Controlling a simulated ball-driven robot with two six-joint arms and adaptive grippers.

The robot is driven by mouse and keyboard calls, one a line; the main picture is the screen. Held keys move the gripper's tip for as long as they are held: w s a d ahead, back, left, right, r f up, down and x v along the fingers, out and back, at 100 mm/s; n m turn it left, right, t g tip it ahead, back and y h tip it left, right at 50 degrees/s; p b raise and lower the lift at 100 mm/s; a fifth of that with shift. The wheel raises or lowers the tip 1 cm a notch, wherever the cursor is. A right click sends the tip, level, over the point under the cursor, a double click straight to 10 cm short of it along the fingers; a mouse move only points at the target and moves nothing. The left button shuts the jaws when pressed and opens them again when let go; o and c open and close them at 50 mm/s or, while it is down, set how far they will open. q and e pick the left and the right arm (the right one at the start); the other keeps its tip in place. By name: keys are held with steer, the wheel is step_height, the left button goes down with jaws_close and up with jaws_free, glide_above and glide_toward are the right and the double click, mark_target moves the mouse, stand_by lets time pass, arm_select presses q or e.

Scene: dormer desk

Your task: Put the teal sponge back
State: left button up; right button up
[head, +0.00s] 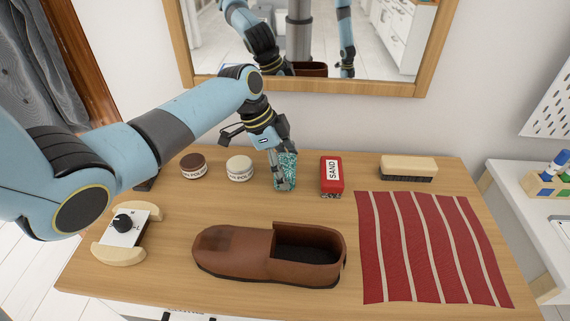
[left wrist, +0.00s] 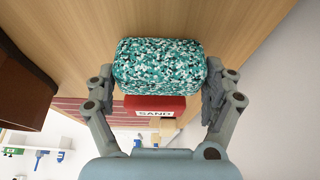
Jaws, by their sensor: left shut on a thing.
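The teal sponge (head: 288,171), speckled teal, white and black, stands at the back middle of the desk in the head view. My left gripper (head: 281,162) reaches down over it and is shut on it. In the left wrist view the sponge (left wrist: 160,66) sits between the two fingers of the left gripper (left wrist: 160,88), one finger at each side. I cannot tell whether its underside touches the desk. My right gripper does not show directly.
A red SAND block (head: 331,175) stands just right of the sponge. Two polish tins (head: 240,168) are to its left. A brush (head: 408,168), striped cloth (head: 430,245), brown shoe (head: 235,260) and dial device (head: 125,229) lie around. A mirror (head: 330,88) hangs behind.

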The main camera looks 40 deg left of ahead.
arm_select(q)
steer(key=shift+f, duration=0.1)
steer(key=o, duration=0.7)
steer(key=shift+c, duration=0.2)
steer(key=shift+o, duration=0.9)
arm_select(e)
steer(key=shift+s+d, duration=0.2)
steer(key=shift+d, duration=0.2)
arm_select(q)
steer(key=shift+r, duration=0.25)
steer(key=v, duration=1.1)
steer(key=shift+a+r, duration=0.15)
steer(key=shift+r, duration=0.15)
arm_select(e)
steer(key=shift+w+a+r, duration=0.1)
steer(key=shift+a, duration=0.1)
arm_select(q)
steer(key=shift+s, duration=0.1)
